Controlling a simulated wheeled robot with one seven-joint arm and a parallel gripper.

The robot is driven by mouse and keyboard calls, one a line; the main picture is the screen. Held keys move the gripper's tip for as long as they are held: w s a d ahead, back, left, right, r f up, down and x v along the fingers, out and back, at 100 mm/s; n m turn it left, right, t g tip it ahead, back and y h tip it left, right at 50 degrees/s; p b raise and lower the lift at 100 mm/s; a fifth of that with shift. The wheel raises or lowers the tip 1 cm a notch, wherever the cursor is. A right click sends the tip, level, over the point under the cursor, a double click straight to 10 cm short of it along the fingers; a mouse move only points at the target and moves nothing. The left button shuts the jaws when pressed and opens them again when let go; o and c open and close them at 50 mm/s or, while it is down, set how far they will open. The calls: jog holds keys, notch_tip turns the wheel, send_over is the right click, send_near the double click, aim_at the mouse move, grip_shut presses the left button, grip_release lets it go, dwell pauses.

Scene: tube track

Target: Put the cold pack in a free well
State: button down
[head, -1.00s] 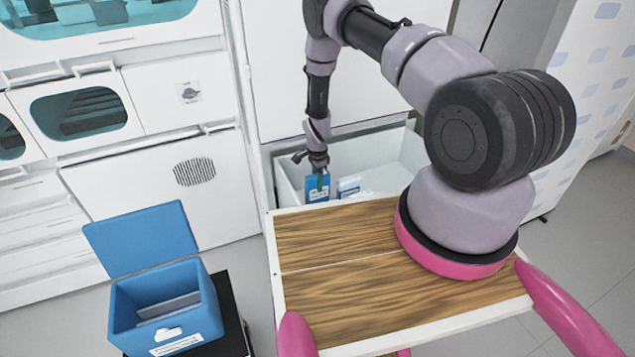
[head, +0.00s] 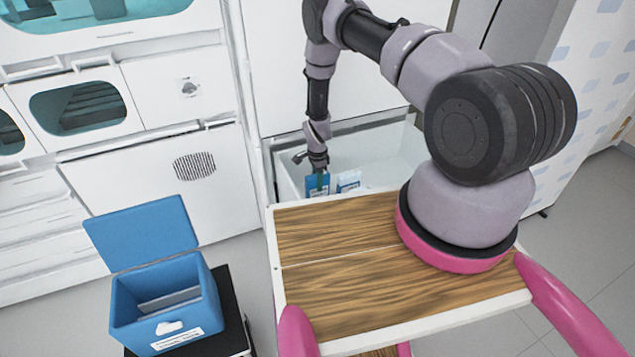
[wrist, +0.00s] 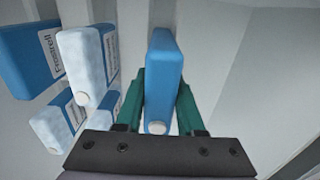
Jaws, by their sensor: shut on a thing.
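My gripper (head: 318,166) is inside the white open drawer, shut on a blue cold pack (head: 317,185). In the wrist view the cold pack (wrist: 164,75) stands upright between the two green fingers of my gripper (wrist: 163,98), with a pale round cap at its near end. The blue box (head: 150,312) at lower left has its lid open; pale upright dividers show inside. Its wells are partly hidden by the front wall, so I cannot tell which are free.
Frosted packs (wrist: 86,62) and a blue labelled pack (wrist: 28,58) stand left of the held pack in the wrist view. The drawer (head: 385,158) has bare room at its right. My wooden deck lies in front. The box stands on a black stand (head: 236,318).

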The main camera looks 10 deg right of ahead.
jog(key=shift+f, duration=1.35)
jog(key=shift+f, duration=0.15)
jog(key=shift+f, duration=0.25)
jog(key=shift+c, duration=2.2)
grip_release()
notch_tip(320, 180, up, 11)
jog(key=shift+f, duration=0.15)
